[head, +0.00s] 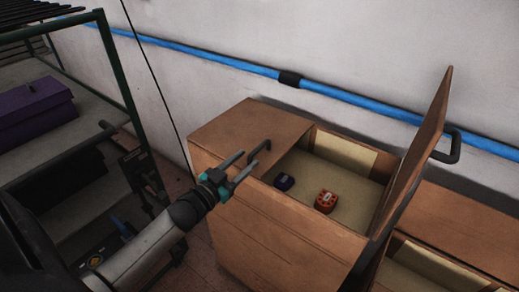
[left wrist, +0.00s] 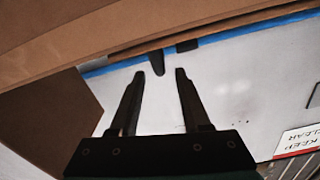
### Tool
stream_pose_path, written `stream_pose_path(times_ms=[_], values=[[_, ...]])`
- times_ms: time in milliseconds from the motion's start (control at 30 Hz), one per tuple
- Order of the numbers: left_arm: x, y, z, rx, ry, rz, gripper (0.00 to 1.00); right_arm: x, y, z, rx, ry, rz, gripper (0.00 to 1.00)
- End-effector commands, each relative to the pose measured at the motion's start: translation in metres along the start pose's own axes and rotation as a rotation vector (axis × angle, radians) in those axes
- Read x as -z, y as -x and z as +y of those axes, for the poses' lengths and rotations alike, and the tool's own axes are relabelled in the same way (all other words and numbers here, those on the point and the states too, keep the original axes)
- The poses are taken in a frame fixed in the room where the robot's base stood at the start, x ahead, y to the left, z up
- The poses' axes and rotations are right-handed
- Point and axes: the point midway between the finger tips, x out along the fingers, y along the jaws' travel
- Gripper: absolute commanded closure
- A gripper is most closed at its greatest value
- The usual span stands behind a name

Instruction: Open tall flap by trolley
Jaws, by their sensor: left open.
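A tall wooden cabinet (head: 290,225) stands beside the trolley. Its left flap (head: 240,126) lies closed and carries a dark bar handle (head: 259,150). Its right flap (head: 420,145) stands raised, with a dark handle (head: 450,148) on its outer side. My left gripper (head: 247,162) is open and empty, its fingertips close to the closed flap's handle; contact cannot be told. In the left wrist view the spread fingers (left wrist: 160,76) point toward a dark piece between and just beyond the tips, which looks like the handle. My right gripper is not in view.
The trolley (head: 108,75) with a purple case (head: 35,108) stands at left. The open compartment holds a purple item (head: 284,182) and an orange item (head: 325,201). A lower wooden box (head: 470,235) is at right. A blue pipe (head: 350,105) runs along the wall behind.

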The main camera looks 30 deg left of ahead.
Motion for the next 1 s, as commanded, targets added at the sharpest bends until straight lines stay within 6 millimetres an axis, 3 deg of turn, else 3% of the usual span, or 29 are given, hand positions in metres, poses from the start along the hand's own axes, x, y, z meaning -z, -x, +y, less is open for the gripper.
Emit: stream_pose_path(times_ms=[300,500,933,1000], values=[[0.000,-0.047,-0.001,0.001,-0.001,0.001,0.53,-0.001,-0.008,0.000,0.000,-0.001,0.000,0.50],[-0.001,-0.065,0.000,0.000,-0.001,0.000,0.53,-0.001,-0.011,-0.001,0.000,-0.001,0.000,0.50],[0.000,-0.071,0.000,0.000,0.000,-0.001,0.53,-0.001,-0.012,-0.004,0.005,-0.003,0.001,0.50],[-0.001,-0.071,0.000,0.000,0.000,-0.001,0.60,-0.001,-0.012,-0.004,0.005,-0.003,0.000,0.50]])
